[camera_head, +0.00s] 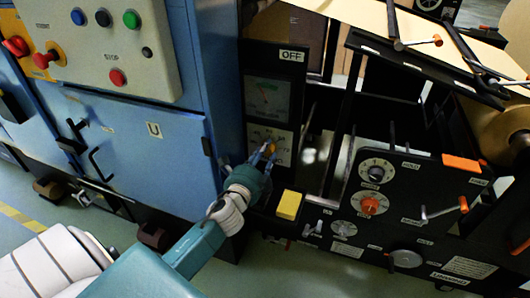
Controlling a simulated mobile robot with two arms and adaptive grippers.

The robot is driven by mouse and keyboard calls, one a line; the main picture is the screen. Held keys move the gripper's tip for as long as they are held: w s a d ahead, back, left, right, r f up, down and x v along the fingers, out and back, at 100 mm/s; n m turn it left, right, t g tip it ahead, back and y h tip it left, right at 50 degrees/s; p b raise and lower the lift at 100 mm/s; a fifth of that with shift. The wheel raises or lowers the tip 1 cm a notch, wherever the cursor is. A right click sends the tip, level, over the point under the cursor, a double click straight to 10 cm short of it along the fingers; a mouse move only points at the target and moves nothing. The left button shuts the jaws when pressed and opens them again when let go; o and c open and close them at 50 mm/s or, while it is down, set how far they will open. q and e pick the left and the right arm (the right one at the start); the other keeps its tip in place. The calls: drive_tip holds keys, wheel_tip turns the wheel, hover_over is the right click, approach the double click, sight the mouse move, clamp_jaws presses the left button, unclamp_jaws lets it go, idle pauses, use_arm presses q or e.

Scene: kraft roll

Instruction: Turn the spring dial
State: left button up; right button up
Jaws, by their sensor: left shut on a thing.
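The spring dial (268,147) shows as a small orange-yellow knob in front of a white marked plate (284,137), on the dark panel beside the blue cabinet. My left gripper (267,152) reaches up to it from the lower left. Its blue-grey fingers are shut on the knob and partly hide it and the plate's markings. The dial's exact setting cannot be read. My right gripper is not in view.
A gauge (267,99) sits above the plate under an OFF label (292,56). A yellow block (289,205) is close to the right of my gripper. A black panel (400,225) with knobs and an orange-tipped lever stands at right. The blue cabinet (150,140) borders my arm's left.

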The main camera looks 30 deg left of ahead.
use_arm(q)
drive_tip(key=shift+a+r+n, duration=0.25)
drive_tip(key=shift+n, duration=0.15)
drive_tip(key=o, duration=1.1)
drive_tip(key=shift+o, duration=0.3)
drive_tip(key=shift+f, duration=0.15)
drive_tip(key=shift+d, duration=0.1)
drive_tip(key=f+v, duration=0.1)
drive_tip(key=v, duration=1)
drive_tip(key=shift+s+r, duration=0.45)
drive_tip(key=shift+r, duration=0.05)
